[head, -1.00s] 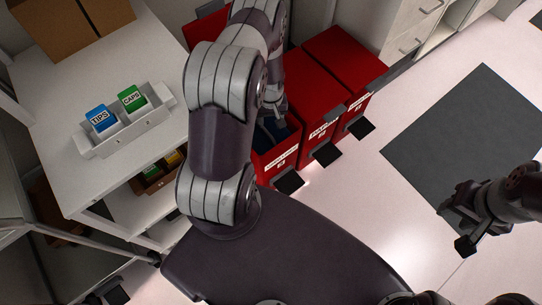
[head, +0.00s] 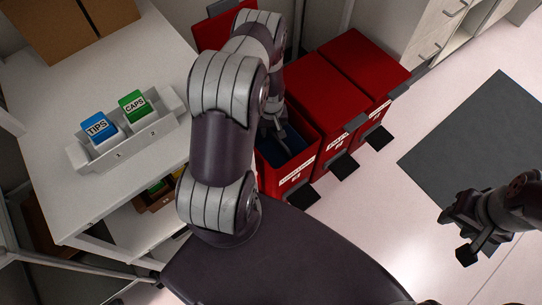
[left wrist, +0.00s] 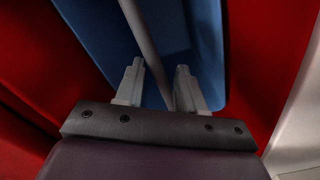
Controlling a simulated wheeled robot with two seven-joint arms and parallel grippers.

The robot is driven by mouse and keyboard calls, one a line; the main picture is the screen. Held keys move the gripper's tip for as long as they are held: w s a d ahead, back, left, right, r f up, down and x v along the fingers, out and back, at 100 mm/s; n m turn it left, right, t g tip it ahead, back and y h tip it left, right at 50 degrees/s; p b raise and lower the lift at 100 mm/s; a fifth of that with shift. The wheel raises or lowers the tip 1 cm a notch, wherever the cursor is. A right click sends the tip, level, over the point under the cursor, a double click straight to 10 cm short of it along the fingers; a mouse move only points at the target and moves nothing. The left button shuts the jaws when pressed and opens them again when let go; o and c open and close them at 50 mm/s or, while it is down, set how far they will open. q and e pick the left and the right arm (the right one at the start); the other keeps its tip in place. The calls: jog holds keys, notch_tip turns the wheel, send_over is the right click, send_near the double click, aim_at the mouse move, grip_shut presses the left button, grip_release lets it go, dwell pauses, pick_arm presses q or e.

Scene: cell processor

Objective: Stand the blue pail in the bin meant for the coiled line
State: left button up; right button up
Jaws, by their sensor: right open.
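The blue pail (head: 287,143) is inside the open red bin (head: 296,180), the front-left one of a row of three. Its blue wall also fills the middle of the left wrist view (left wrist: 207,45). A thin grey rod, apparently the pail's handle (left wrist: 143,30), runs between my left gripper's fingers (left wrist: 158,85). Those fingers stand apart with gaps beside the rod. In the head view my left gripper (head: 273,130) reaches down into the bin, partly hidden by my arm. Whether the pail rests on the bin floor is hidden. My right gripper (head: 457,236) is open and empty over the floor at right.
Two closed red bins (head: 326,90) (head: 362,65) stand beside the open one, with black pedals in front. The open bin's raised lid (head: 212,36) is behind my arm. A white table (head: 50,100) at left holds a tray (head: 130,150) with TIPS and CAPS boxes. A dark mat (head: 470,140) lies at right.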

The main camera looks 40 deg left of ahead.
pick_arm(q)
grip_shut()
jog(key=shift+r, duration=0.15)
